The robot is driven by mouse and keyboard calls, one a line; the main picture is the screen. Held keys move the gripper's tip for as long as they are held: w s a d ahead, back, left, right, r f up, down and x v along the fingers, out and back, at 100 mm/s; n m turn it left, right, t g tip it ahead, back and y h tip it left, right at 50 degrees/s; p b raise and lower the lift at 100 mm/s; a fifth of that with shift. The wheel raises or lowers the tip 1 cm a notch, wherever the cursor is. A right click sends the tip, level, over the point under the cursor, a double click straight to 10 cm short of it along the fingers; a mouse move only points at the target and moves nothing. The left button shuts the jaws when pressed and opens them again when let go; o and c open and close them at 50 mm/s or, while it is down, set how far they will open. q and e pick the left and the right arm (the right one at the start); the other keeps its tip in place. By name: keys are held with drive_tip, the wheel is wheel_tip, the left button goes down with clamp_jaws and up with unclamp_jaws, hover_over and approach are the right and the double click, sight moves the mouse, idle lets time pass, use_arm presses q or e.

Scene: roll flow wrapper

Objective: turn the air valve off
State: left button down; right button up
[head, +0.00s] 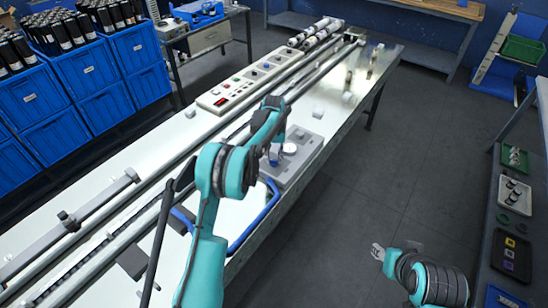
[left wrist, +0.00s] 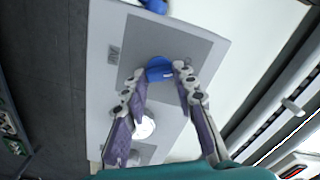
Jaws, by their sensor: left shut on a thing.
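A grey panel (head: 312,151) lies on the white machine table, with a white round gauge-like disc (head: 290,148) on it. In the left wrist view the panel (left wrist: 205,25) carries a blue knob (left wrist: 159,67), which looks like the air valve, and the white disc (left wrist: 144,127). My left gripper (left wrist: 160,76) is shut on the blue knob, one finger on each side of it. In the head view my left gripper (head: 275,156) is over the panel, partly hidden by its arm. My right gripper (head: 378,252) is over the floor, far from the panel; its finger opening is unclear.
A control strip with buttons (head: 245,86) and long rails run along the table behind the panel. A blue tube (head: 263,219) curves at the table's front edge. Blue crates (head: 85,68) stand at left, a shelf with trays (head: 513,195) at right. The floor between is clear.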

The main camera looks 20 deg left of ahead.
sight(274, 160)
idle(0.5)
use_arm(q)
drive_tip(key=c, duration=1.2)
unclamp_jaws()
wheel_tip(274, 160, up, 12)
